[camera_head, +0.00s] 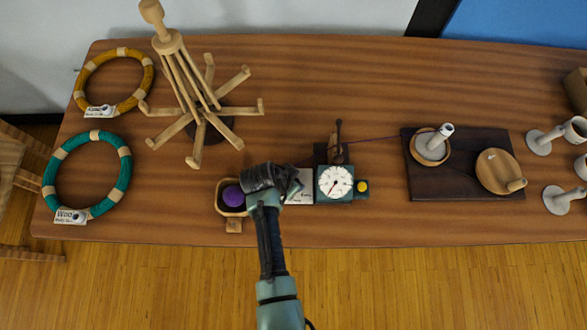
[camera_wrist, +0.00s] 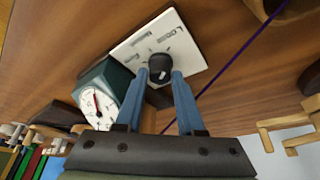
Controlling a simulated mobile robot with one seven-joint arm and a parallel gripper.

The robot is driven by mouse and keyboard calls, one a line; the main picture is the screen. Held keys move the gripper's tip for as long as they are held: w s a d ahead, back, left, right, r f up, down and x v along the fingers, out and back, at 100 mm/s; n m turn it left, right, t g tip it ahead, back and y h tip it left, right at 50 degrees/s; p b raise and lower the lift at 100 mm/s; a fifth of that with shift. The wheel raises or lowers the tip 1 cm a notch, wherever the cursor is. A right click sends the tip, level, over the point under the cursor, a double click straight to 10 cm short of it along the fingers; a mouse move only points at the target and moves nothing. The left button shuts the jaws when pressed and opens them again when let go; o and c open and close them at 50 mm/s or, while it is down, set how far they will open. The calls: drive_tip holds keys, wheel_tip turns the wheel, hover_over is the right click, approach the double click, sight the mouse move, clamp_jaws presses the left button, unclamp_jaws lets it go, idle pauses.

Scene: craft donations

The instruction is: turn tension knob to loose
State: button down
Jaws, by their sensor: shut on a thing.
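The tension knob (camera_wrist: 160,66) is a round black knob with a white mark, on a pale label panel (camera_wrist: 180,42) in the wrist view. The word "LOOSE" is printed near the panel's corner; other labels are too small to read surely. My gripper (camera_wrist: 161,76) is shut on the knob, a blue finger on each side. In the head view my gripper (camera_head: 270,180) covers the knob and part of the panel (camera_head: 303,187).
A white-faced dial (camera_head: 335,182) on a green box stands right of the panel. A purple ball (camera_head: 233,196) sits in a wooden holder to the left. A purple thread (camera_wrist: 246,48) runs past the panel. A wooden yarn swift (camera_head: 197,105) stands behind.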

drive_tip(key=shift+m, duration=0.5)
drive_tip(key=c, duration=0.5)
unclamp_jaws()
drive_tip(key=shift+r, duration=0.1)
drive_tip(key=v, duration=1.2)
drive_tip(key=shift+a+r, duration=0.3)
drive_tip(key=shift+r, duration=0.05)
